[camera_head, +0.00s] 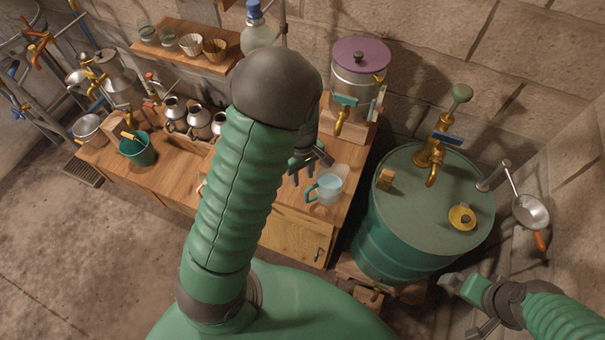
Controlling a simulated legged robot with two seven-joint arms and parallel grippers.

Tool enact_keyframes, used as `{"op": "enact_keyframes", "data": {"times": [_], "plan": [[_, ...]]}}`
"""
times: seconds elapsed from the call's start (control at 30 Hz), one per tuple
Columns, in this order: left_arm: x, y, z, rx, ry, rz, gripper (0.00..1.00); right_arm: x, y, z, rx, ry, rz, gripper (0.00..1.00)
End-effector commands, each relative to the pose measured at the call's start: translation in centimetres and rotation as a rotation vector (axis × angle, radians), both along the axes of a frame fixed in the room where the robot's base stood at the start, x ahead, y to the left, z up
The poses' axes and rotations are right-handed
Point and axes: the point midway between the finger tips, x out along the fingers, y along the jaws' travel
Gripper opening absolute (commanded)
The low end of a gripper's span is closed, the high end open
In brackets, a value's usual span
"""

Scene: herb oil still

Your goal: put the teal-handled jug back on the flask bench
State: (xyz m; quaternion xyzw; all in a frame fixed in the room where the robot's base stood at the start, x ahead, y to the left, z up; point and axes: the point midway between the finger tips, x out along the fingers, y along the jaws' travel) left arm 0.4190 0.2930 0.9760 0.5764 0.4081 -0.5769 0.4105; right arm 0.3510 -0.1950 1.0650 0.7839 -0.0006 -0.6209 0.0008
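The teal-handled jug (328,187) is clear, with pale liquid visible in it. It stands upright at the right end of the wooden bench (283,233), its handle toward the left. My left gripper (309,160) is just behind and left of the jug, partly hidden by my own forearm. Its fingers look spread, and nothing shows between them. I cannot tell whether it touches the jug. My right gripper (466,307) is low at the right, in front of the green drum, with its fingers apart and empty. Which surface is the flask bench is not clear.
A purple-lidded dispenser (358,78) with a brass tap stands behind the jug. A green drum (418,220) is to the right. A teal bucket (137,149) and several metal cans (198,124) are on the left. A wall shelf (185,49) holds glasses.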

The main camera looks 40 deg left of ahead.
Motion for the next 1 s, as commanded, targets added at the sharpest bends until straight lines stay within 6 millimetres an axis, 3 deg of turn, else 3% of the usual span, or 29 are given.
{"op": "enact_keyframes", "data": {"times": [0.07,0.13,0.3,0.43,0.67,0.8,1.0], "plan": [[-0.2,-0.8,1.1,-0.005,-0.013,-0.064,0.34,0.0,0.0,0.0,0.0,0.0,0.0,1.0],[-1.1,-2.6,2.8,-0.006,-0.046,-0.237,0.34,0.0,0.0,0.0,0.0,0.0,0.0,1.0],[-4.9,-7.7,7.4,0.064,-0.162,-0.884,0.34,0.0,0.0,0.0,0.0,0.0,0.0,1.0],[-6.7,-9.2,8.8,0.135,-0.201,-1.185,0.34,0.0,0.0,0.0,0.0,0.0,0.0,1.0],[-6.8,-9.4,8.8,0.146,-0.203,-1.235,0.34,0.0,0.0,0.0,0.0,0.0,0.0,1.0],[-6.8,-9.4,7.1,0.145,-0.202,-1.232,0.34,0.0,0.0,-1.7,0.0,0.0,0.0,1.0],[-6.8,-9.4,7.1,0.145,-0.202,-1.232,0.34,0.0,0.0,-1.7,0.0,0.0,0.0,1.0]]}}
